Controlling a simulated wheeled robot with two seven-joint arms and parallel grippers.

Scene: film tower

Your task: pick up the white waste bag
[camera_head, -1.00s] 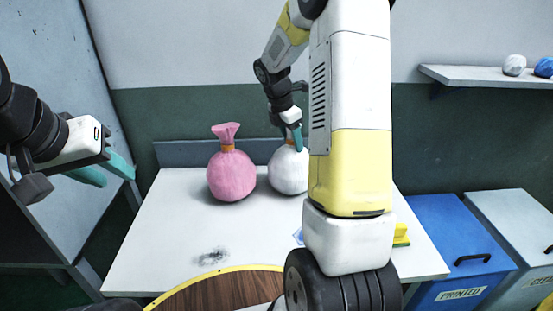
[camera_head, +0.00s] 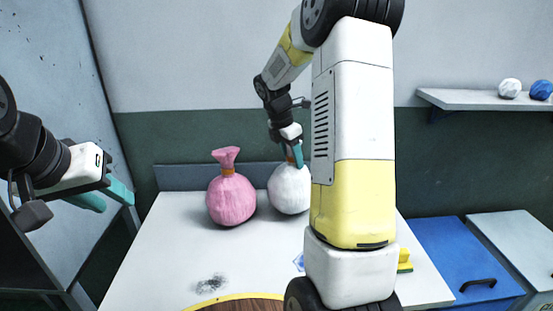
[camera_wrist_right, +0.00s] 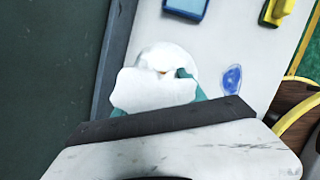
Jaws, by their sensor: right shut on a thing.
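The white waste bag (camera_head: 289,190) is at the back of the white table (camera_head: 150,245), just right of a pink bag (camera_head: 231,201). My right gripper (camera_head: 297,155) comes down from above and is shut on its tied neck. In the right wrist view the white bag (camera_wrist_right: 150,88) is between the teal fingers, its gathered top spread towards the camera. I cannot tell whether its underside touches the table. My left gripper (camera_head: 105,197) is open and empty, left of the table.
My right arm hides the table's right-middle part. A yellow item (camera_head: 404,260) and a blue-and-clear piece (camera_head: 299,262) lie near it. Blue (camera_head: 465,260) and pale (camera_head: 515,245) bins stand right, below a shelf (camera_head: 480,101) with balls.

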